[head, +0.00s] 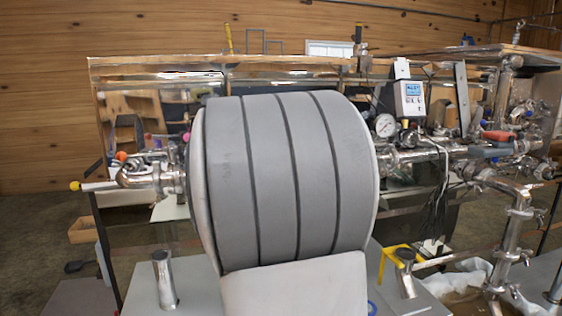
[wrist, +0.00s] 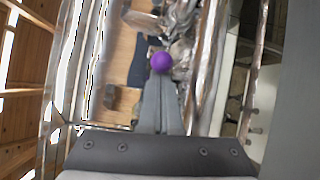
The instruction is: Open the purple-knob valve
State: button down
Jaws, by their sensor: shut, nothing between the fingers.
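The purple knob (wrist: 161,62) is a small round ball in the wrist view, just above the middle of the picture. My gripper (wrist: 161,80) is shut and empty, its two grey fingers side by side. The fingertips point at the knob and end right at its lower edge in the picture. I cannot tell whether they touch it. The valve's handle and body are not clear behind the fingers and the shiny pipework. In the head view my grey arm fills the middle and hides my gripper; I cannot make out the purple knob for sure there.
In the head view a yellow knob (head: 75,186) and an orange knob (head: 121,156) sit on steel pipework at the left. A pressure gauge (head: 385,125), a white digital meter (head: 409,98) and a red handle (head: 499,136) are at the right. Steel pipes (head: 508,240) stand at the lower right.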

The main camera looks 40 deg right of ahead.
jog(key=shift+s+d+f+n+t+y+b, duration=0.15)
jog(key=shift+s+d+b, duration=0.25)
jog(key=shift+b, duration=0.75)
jog(key=shift+s+d+r+n+t+y+b, duration=0.1)
jog(key=shift+s+d+n+t+b, duration=0.25)
jog(key=shift+b, duration=0.75)
jog(key=shift+s+d+f+y+b, duration=0.1)
jog(key=shift+s+d+b, duration=0.35)
jog(key=shift+b, duration=0.7)
jog(key=shift+s, duration=0.25)
